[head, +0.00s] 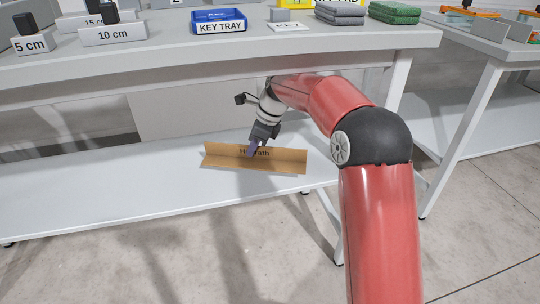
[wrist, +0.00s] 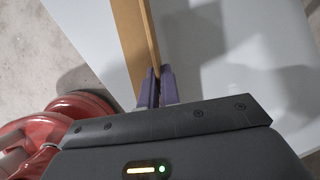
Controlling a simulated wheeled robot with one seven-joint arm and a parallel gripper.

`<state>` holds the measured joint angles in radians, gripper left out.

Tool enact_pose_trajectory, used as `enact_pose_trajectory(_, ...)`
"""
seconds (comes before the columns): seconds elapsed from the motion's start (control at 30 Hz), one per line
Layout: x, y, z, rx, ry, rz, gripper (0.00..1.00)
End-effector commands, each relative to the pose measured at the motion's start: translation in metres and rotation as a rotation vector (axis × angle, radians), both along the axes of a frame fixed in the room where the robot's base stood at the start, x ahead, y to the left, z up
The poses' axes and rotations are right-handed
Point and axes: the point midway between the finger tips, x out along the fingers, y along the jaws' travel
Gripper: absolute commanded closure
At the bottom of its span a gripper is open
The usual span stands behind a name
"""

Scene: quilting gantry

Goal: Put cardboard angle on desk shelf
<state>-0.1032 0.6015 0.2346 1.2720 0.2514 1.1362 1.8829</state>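The cardboard angle (head: 285,161) is a long tan L-shaped strip with dark lettering, partly covered by my gripper. In the head view it is at the lower shelf (head: 100,185) of the desk, near its front edge; I cannot tell whether it rests fully on the board. My gripper (head: 254,150) reaches down to its middle. In the wrist view, the angle (wrist: 130,40) runs up from the purple fingertips (wrist: 159,88), which are close together on either side of its thin upright wall. The gripper looks shut on that wall.
The desk top (head: 350,42) above holds a blue key tray (head: 219,21), folded grey cloths (head: 339,13), green cloths (head: 395,12) and labelled blocks (head: 113,34). A desk leg (head: 399,82) stands right of my arm. The lower shelf is bare left of the angle.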

Motion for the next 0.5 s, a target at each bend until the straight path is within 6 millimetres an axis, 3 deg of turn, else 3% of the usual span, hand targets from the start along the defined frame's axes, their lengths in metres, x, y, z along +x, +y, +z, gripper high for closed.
enact_pose_trajectory(0.1, 0.009, -0.028, 0.0, 0.002, -0.002, -0.003, 1.0)
enact_pose_trajectory(0.2, 0.013, -0.043, 0.0, 0.001, -0.001, -0.001, 1.0)
enact_pose_trajectory(0.37, 0.015, -0.052, -0.001, 0.001, -0.001, 0.002, 1.0)
enact_pose_trajectory(0.5, 0.015, -0.052, -0.017, 0.001, 0.002, 0.002, 1.0)
